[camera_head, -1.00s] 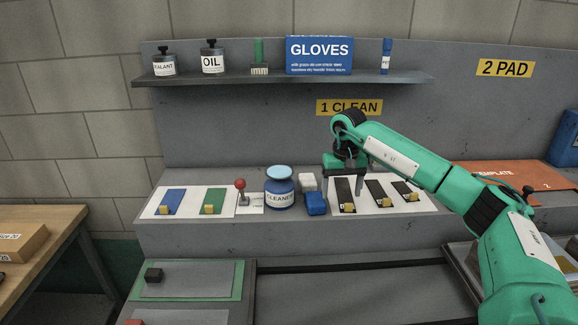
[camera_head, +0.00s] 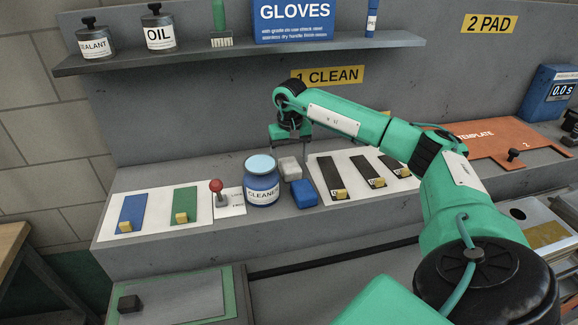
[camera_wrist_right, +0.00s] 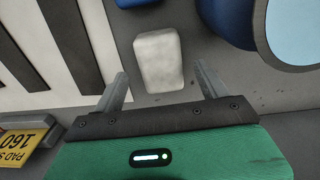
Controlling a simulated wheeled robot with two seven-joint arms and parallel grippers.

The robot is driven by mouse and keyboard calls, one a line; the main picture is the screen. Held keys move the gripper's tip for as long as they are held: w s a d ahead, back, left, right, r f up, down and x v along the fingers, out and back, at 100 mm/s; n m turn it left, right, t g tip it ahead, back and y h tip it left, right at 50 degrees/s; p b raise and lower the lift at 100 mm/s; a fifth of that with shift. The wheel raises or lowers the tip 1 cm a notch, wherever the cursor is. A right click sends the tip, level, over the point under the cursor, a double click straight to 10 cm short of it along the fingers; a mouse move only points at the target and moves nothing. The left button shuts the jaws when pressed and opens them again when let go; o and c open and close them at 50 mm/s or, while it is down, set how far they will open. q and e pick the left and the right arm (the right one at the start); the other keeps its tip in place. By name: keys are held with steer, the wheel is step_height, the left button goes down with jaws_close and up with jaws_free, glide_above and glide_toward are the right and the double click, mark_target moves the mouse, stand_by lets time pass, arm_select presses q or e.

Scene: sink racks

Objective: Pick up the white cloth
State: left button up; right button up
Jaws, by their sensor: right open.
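The white cloth (camera_head: 290,169) is a small pale folded block on the grey ledge, between the blue cleaner jar (camera_head: 262,182) and the black strips, just behind a blue block (camera_head: 303,193). In the right wrist view the white cloth (camera_wrist_right: 159,61) lies ahead of the fingertips, roughly centred between them. My right gripper (camera_head: 290,150) is open and empty, above and just behind the cloth in the head view. Its two fingers also show apart in the wrist view (camera_wrist_right: 162,80). I cannot tell the exact height between fingers and cloth. My left gripper is not in view.
The cleaner jar stands close to the cloth's left. A white board with black strips (camera_head: 334,178) lies to its right. A red-knobbed lever (camera_head: 217,190) and blue and green strips are further left. A shelf (camera_head: 240,52) with bottles overhangs behind.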

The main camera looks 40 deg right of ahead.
mark_target(290, 164)
step_height(290, 164, down, 2)
steer(key=shift+a+f+p, duration=0.1)
steer(key=shift+f+p, duration=0.05)
steer(key=shift+p, duration=0.15)
steer(key=shift+f, duration=0.5)
steer(key=c, duration=1)
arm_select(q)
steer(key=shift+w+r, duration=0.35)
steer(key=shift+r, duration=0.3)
arm_select(e)
steer(key=shift+c, duration=0.2)
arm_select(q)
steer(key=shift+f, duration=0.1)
